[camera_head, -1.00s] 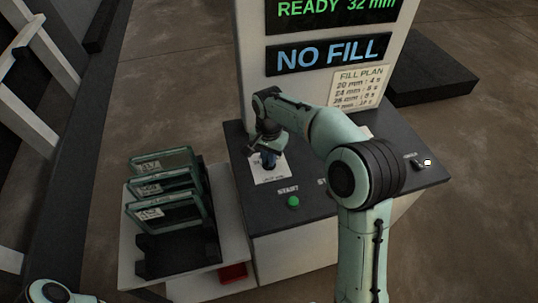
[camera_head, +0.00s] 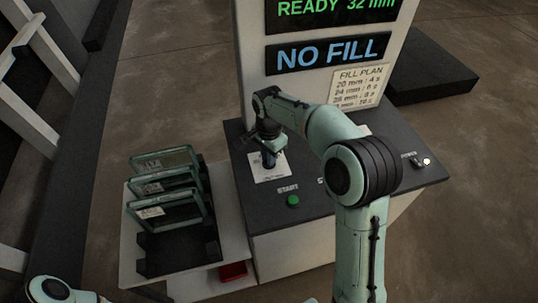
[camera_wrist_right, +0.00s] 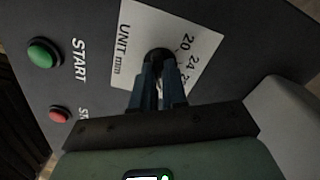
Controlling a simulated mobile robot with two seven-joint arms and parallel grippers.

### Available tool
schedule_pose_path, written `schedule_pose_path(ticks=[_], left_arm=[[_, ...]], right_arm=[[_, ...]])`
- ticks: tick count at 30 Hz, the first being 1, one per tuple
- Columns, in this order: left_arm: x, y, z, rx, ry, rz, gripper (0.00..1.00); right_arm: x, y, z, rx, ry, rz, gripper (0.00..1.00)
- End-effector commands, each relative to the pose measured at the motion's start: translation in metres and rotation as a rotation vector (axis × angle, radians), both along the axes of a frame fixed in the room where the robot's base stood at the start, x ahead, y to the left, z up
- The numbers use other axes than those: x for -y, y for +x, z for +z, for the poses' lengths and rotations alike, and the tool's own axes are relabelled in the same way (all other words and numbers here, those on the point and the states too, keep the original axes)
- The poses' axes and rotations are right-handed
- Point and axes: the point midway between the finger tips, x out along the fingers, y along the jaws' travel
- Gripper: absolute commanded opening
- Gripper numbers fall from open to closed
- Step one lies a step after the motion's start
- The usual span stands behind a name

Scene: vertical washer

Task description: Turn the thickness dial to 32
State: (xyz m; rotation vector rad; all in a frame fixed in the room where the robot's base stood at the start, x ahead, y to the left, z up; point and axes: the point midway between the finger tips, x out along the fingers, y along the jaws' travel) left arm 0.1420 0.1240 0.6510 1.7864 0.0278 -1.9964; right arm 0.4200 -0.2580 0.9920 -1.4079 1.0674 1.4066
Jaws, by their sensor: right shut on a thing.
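The thickness dial (camera_wrist_right: 158,58) is a dark round knob on a white scale plate (camera_head: 269,168) on the machine's dark console. The right wrist view shows the plate marked "UNIT mm" with 20, 24 and a partly covered number. My right gripper (camera_head: 268,157) reaches down onto the dial. In the right wrist view its fingers (camera_wrist_right: 159,82) are shut on the dial and hide most of it, so its pointer cannot be read. The upper display (camera_head: 335,10) reads "READY 32 mm". Of my left arm, only a link shows at the bottom left; its gripper is out of view.
A "NO FILL" display (camera_head: 328,53) and a fill plan card (camera_head: 359,88) are on the upright panel. A green START button (camera_head: 293,201) sits near the dial; a red button (camera_wrist_right: 59,115) is beside it. A rack with framed glass panels (camera_head: 170,215) stands left.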

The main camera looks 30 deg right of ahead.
Motion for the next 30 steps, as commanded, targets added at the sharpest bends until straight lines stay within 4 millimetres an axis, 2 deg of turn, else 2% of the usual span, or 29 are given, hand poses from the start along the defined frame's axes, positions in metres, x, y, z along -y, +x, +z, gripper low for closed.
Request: schedule_pose_path(ticks=[3, 4, 6, 15, 19, 23, 30], left_arm=[[0.0, 0.0, 0.0, 0.0, 0.0, 0.0, 0.43], [0.0, 0.0, 0.0, 0.0, 0.0, 0.0, 0.43], [0.0, 0.0, 0.0, 0.0, 0.0, 0.0, 0.43], [0.0, 0.0, 0.0, 0.0, 0.0, 0.0, 0.43], [0.0, 0.002, 0.002, 0.002, 0.0, 0.0, 0.43], [0.0, 0.006, 0.007, 0.007, 0.0, 0.0, 0.43], [0.0, 0.018, 0.019, 0.02, 0.0, 0.0, 0.43]], right_arm=[[-0.001, -0.001, -0.001, -0.003, 0.002, -0.003, 0.0], [-0.001, -0.001, -0.001, -0.003, 0.002, -0.003, 0.19], [-0.001, -0.001, -0.001, -0.003, 0.002, -0.002, 0.38], [0.0, 0.0, 0.001, 0.0, 0.001, -0.001, 0.38], [0.0, 0.001, 0.012, 0.003, 0.001, -0.001, 0.38], [0.0, 0.001, 0.037, 0.005, 0.0, 0.0, 0.38], [0.0, 0.002, 0.093, 0.005, 0.001, 0.0, 0.38]])
